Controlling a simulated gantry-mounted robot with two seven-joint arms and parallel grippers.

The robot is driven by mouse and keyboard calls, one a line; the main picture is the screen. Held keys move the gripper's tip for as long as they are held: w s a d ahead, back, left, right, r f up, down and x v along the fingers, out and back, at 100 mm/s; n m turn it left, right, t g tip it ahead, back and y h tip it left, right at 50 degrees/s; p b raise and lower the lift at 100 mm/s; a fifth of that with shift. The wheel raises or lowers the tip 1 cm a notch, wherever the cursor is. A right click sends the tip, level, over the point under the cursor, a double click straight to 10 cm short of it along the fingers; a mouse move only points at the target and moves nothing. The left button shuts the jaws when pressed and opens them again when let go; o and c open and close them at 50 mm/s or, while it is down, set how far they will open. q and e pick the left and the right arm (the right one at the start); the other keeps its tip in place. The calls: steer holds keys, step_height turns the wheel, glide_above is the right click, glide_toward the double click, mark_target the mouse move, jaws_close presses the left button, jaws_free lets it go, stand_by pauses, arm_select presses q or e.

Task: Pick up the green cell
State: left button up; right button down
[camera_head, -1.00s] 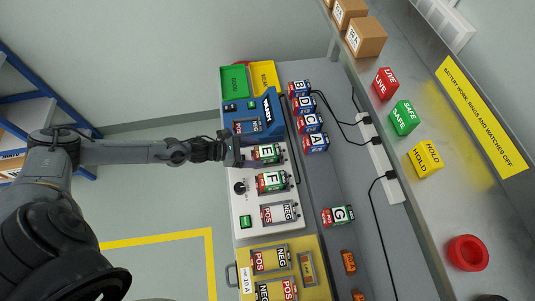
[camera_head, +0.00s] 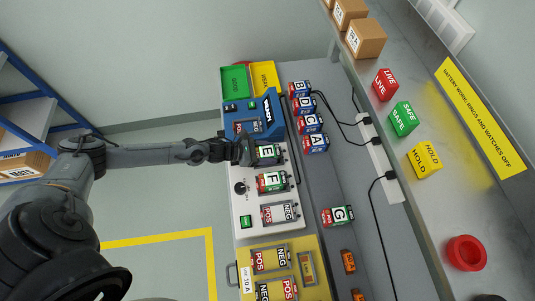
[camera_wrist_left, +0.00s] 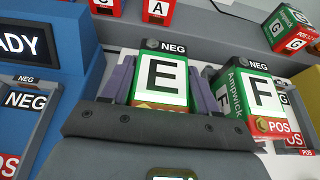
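The cell marked E (camera_head: 267,152) has a green top, a white label and a red end, and sits in the top slot of the white station. My left gripper (camera_head: 247,153) is at its left end. In the left wrist view, my left gripper (camera_wrist_left: 162,85) has one finger on each side of cell E (camera_wrist_left: 161,80); it looks open around the cell, and I cannot tell whether the fingers touch it. Green-and-red cell F (camera_head: 271,182) is in the slot below and close to the right finger in the wrist view. Green-and-red cell G (camera_head: 338,216) lies on the grey bench.
The blue tester (camera_head: 268,108) stands above the white station (camera_head: 241,205); a yellow unit (camera_head: 310,244) is below. Red-ended cells A (camera_head: 316,142), C, D and B line the bench to the right. Black cables (camera_head: 376,220) run behind. Green (camera_head: 235,80) and yellow bins stand at the top.

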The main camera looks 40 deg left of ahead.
arm_select(q)
steer(key=c, duration=0.9)
steer(key=shift+r, duration=0.1)
steer(key=shift+c, duration=0.5)
